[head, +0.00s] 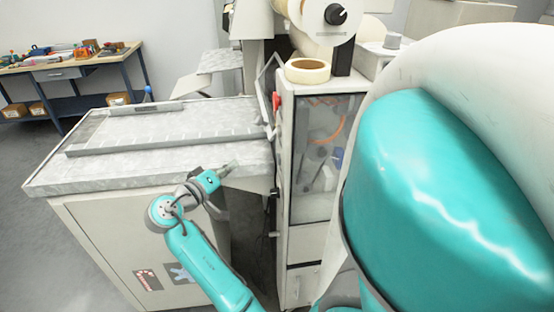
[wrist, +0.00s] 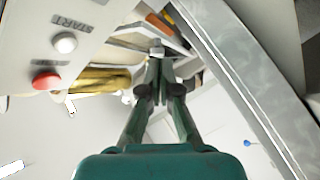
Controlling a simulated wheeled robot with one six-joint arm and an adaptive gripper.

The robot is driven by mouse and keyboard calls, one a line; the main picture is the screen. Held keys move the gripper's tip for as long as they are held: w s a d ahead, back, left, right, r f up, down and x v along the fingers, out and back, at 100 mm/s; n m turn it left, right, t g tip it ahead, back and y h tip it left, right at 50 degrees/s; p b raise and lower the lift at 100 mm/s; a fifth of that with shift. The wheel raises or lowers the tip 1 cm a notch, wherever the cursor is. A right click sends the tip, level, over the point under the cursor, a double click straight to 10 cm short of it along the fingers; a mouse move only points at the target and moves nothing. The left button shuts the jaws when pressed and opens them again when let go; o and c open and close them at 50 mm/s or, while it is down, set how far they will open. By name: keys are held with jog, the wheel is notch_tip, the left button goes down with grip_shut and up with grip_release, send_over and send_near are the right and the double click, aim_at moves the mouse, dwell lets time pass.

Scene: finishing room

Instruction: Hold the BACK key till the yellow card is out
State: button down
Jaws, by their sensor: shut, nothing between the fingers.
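My gripper (head: 231,166) is shut and empty at the front right edge of the machine's bed, near the cabinet. In the wrist view its fingertips (wrist: 157,50) are together and point into the machine area. A panel at the upper left of the wrist view carries a white button (wrist: 64,42) beside the word START and a red button (wrist: 46,80) whose label I cannot read. The fingertips are to the right of both buttons and appear apart from them. I cannot make out a BACK key or a yellow card in either view.
A pale flat bed (head: 140,165) spans the left of the head view. A cabinet (head: 305,247) with a clear door stands right of my gripper, a tape roll (head: 307,71) on top. A gold cylinder (wrist: 100,80) lies left of the fingers. A workbench (head: 60,73) stands far left.

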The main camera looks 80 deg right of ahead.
aim_at(279, 159)
jog(key=shift+s+d+r+m, duration=0.15)
jog(key=shift+s+r+m, duration=0.15)
jog(key=shift+r, duration=0.1)
jog(key=s+d, duration=0.2)
jog(key=s, duration=0.6)
jog(key=shift+s+d, duration=0.15)
jog(key=shift+d, duration=0.05)
dwell(1.5)
jog(key=shift+s+d, duration=0.1)
jog(key=shift+s, duration=0.3)
